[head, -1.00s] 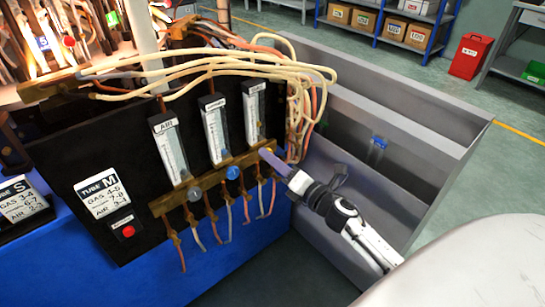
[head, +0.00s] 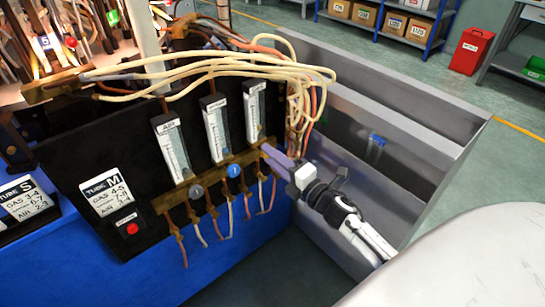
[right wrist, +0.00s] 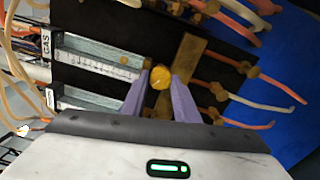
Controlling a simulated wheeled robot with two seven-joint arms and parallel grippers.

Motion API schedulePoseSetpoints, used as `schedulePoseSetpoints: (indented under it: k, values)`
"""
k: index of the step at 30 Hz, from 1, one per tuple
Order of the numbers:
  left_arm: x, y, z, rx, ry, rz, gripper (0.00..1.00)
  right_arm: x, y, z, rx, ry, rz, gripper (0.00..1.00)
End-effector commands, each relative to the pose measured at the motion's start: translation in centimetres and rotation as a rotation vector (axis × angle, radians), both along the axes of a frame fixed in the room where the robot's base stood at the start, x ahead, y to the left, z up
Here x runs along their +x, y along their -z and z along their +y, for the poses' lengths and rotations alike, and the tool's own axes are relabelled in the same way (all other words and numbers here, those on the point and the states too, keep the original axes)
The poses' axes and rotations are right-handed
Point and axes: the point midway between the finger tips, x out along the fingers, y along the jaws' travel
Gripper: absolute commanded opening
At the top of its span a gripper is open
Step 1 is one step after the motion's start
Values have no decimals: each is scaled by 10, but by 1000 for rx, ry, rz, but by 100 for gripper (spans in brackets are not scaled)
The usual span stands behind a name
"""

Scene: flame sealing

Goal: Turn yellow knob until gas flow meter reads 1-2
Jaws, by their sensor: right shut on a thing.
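The round yellow knob (right wrist: 161,77) shows in the right wrist view between the two purple fingers of my right gripper (right wrist: 160,90), which is shut on it. In the head view my right gripper (head: 269,152) reaches in from the right to the brass manifold, and its fingers hide the knob. The gas flow meter (right wrist: 100,66), with a GAS label, lies left of the knob in the right wrist view. The rightmost meter (head: 254,112) stands above my fingers in the head view. Its reading is too small to tell. My left gripper is not in view.
Two more flow meters (head: 170,150) stand left, with a grey knob (head: 196,192) and a blue knob (head: 234,171) below. Tubes (head: 200,73) run above and hang beneath the manifold. A grey metal bin (head: 400,130) stands close behind my right arm.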

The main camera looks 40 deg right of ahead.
Motion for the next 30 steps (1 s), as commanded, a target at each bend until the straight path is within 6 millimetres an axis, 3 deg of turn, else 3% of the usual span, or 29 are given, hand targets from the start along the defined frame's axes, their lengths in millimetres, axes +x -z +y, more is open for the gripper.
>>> schedulePoseSetpoints:
  k: [7, 8, 11, 22, 30]
  values:
    - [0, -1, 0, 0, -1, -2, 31, -1, 1, 0, 0, 1, 3, 5]
    - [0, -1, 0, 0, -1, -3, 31, -1, 1, 0, 0, 1, 3, 33]
    - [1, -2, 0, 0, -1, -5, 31, 0, 1, 0, -1, 0, 2, 46]
    - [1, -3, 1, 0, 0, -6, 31, -8, 1, -1, -1, 0, 1, 46]
    - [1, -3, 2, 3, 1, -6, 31, -57, 2, -4, 0, 1, 5, 46]
